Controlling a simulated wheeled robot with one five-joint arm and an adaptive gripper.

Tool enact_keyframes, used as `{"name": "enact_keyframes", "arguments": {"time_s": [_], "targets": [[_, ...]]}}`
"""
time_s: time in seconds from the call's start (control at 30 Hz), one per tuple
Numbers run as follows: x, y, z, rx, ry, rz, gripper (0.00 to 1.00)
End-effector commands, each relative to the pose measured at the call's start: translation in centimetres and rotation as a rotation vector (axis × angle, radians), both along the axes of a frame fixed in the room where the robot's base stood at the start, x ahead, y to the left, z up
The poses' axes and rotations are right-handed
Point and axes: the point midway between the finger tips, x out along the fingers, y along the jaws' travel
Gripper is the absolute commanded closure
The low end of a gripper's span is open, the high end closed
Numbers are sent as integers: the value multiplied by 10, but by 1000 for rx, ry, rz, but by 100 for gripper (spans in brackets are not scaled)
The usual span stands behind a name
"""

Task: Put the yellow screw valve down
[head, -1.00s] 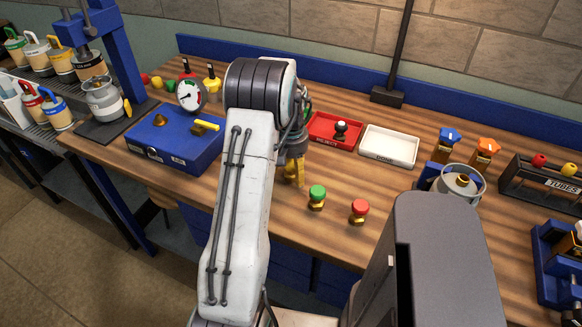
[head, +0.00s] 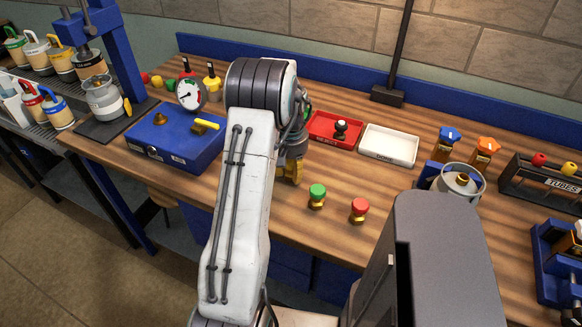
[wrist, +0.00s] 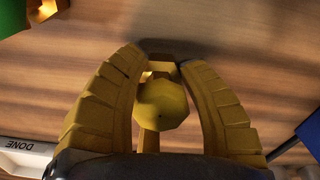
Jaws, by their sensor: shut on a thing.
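My gripper (head: 290,172) is low over the wooden bench, between the blue case and the green-topped valve. In the wrist view my gripper (wrist: 163,66) has its two yellow ribbed fingers on both sides of the yellow screw valve (wrist: 160,105) and is shut on it. The valve's faceted yellow knob faces the camera, and brass-coloured parts show beyond it. A dark shadow lies on the wood close by; I cannot tell whether the valve touches the bench. In the head view my arm and gripper hide most of the valve.
A green-topped valve (head: 317,196) and a red-topped valve (head: 359,210) stand to the right. Behind are a red tray (head: 322,121) holding a black-knobbed part and a white tray (head: 377,156). A blue case (head: 170,150) is at left. Bare wood lies around my gripper.

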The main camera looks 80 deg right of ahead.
Motion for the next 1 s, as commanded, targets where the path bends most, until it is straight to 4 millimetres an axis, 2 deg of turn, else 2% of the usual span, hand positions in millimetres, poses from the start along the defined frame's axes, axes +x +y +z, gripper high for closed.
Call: {"name": "enact_keyframes", "arguments": {"time_s": [0.03, 0.17, 0.57, 0.73, 0.87, 1.0], "targets": [[0, 0, 0, 0, 0, 0, 87], [0, 0, 0, 0, 0, 0, 99], [0, 0, 6, -2, 0, 1, 100], [0, -1, 22, -4, 0, 0, 100], [-2, 0, 44, -5, 0, -1, 100], [-28, 12, 58, -4, 0, -5, 100]]}}
